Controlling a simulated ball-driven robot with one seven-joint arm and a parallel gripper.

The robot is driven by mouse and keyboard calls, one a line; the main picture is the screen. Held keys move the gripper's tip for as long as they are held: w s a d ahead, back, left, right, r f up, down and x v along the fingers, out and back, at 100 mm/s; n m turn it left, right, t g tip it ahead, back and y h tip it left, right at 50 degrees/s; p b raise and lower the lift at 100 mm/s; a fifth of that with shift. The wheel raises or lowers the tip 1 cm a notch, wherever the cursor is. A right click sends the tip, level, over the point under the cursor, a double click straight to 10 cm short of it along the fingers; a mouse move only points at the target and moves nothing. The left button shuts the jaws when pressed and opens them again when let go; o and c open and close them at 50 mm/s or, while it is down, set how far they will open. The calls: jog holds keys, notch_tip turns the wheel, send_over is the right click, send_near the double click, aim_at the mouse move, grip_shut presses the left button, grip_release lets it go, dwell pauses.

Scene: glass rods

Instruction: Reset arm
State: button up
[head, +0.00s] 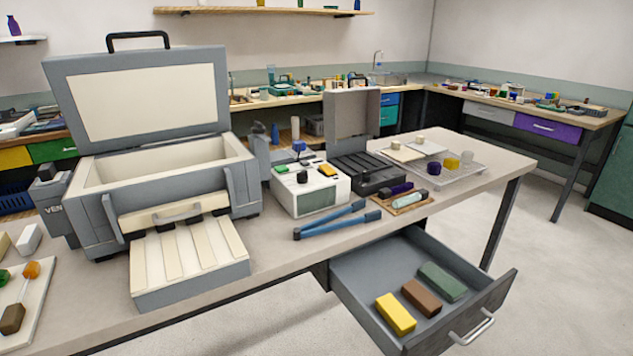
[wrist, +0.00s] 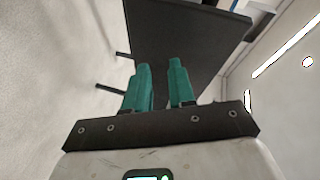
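My gripper (wrist: 160,68) shows only in the wrist view, with two teal fingers set apart and nothing between them. It is open and empty. Behind the fingers is a dark flat panel (wrist: 195,40), with pale floor and wall around it. The head view shows no part of my arm. The grey kiln-like box (head: 160,180) stands with its lid (head: 145,95) raised and a slotted cream tray (head: 188,255) in front. A board (head: 30,310) at the left edge holds a clear rod with orange and brown ends.
An open drawer (head: 350,272) juts from the table front, holding yellow (head: 396,313), brown (head: 420,297) and green (head: 441,281) blocks. Blue-handled tongs (head: 335,221) lie near the edge. A white device (head: 310,192) and a tray (head: 460,175) stand farther back. Floor at right is clear.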

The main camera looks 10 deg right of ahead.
jog(key=s+a+r+n+g+p, duration=0.1)
jog(key=s+n+g+p, duration=0.1)
jog(key=s+n+g, duration=0.5)
jog(key=s+a+r+n+g+p, duration=0.1)
jog(key=s+n+g, duration=0.6)
jog(key=s, duration=0.9)
jog(key=shift+s+a+r+p, duration=0.15)
jog(key=shift+s+a+p, duration=0.2)
jog(key=shift+a, duration=0.45)
